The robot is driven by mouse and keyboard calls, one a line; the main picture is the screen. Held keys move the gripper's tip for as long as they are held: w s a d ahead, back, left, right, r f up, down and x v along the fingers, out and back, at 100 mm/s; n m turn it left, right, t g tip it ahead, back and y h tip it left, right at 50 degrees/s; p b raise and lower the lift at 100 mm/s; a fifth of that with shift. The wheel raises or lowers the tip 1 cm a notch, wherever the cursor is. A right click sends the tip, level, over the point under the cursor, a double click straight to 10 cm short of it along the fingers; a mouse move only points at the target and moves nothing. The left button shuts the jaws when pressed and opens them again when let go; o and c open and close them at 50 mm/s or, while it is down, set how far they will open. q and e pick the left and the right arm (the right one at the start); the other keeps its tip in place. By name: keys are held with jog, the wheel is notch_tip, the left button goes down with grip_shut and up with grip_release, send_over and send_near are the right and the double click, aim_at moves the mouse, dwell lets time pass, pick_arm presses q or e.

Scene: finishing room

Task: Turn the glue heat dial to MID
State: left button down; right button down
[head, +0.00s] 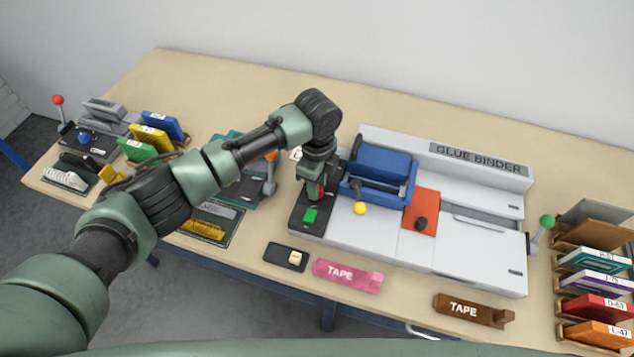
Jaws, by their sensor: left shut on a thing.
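The glue binder (345,230) is a light grey machine on the table with a dark control panel (297,222) at its left end. My left gripper (313,192) points down over this panel, behind the green button (310,215). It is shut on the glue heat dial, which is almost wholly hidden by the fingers. A small red patch shows at the gripper's right side. The dial's marks and pointer are covered, so I cannot tell its setting. My right gripper is out of view.
A blue clamp (382,165) with a yellow knob stands just right of my gripper. Pink (347,275) and brown (470,310) tape holders and a small switch box (286,257) lie in front. A green-knobbed lever (546,222) stands at the right end.

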pick_arm(q)
jog(key=shift+m, duration=1.6)
jog(key=c, duration=1.1)
grip_release()
jog(key=shift+r, duration=0.1)
notch_tip(320, 180, up, 8)
jog(key=shift+f+b, duration=0.15)
jog(key=shift+b, duration=0.8)
